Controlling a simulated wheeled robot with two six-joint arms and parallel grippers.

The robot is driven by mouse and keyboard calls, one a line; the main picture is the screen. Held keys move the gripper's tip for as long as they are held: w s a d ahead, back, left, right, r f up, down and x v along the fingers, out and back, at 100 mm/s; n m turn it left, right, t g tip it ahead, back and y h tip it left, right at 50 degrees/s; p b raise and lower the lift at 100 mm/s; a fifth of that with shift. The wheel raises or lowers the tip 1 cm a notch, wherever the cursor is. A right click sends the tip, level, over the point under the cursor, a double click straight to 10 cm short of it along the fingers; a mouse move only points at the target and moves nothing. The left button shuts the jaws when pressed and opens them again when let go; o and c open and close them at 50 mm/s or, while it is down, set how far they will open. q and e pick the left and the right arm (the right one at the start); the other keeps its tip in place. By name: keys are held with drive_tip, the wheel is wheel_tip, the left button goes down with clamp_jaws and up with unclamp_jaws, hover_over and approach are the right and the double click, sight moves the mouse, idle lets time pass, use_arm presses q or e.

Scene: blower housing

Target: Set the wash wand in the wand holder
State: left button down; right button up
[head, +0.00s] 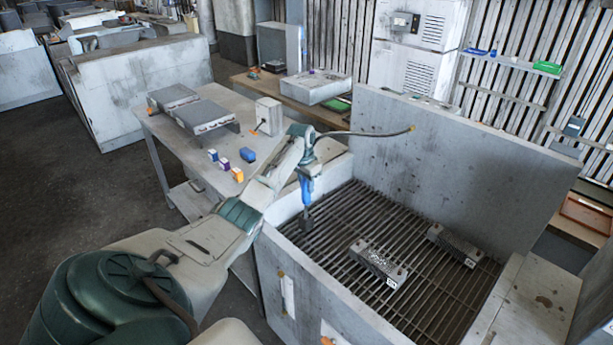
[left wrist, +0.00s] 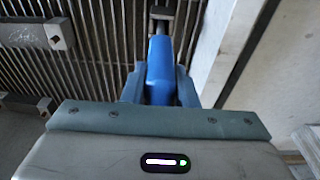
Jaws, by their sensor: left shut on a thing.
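The wash wand (head: 308,190) has a blue body and a dark lower end, and hangs roughly upright inside the wash bay, above its grated floor. My left gripper (head: 309,170) is shut on its blue body. In the left wrist view the blue wand (left wrist: 160,75) sits between my two fingers, its dark tip pointing away over the grating. A dark hose (head: 365,133) runs from near my left wrist to a yellow fitting at the bay's back wall. I cannot clearly pick out the wand holder; a pale piece with a yellow top (head: 286,290) is on the near wall. My right gripper is out of view.
Two slotted metal blocks (head: 379,263) (head: 454,244) lie on the grating (head: 340,240). A table (head: 205,165) on the left holds grey units and several small coloured boxes. The grating's middle is otherwise clear.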

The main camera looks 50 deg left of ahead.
use_arm(q)
drive_tip(key=shift+f, duration=0.1)
drive_tip(key=shift+f+b, duration=0.3)
drive_tip(key=shift+f, duration=0.55)
idle(0.5)
drive_tip(key=c, duration=1.1)
unclamp_jaws()
drive_tip(key=shift+o, duration=0.2)
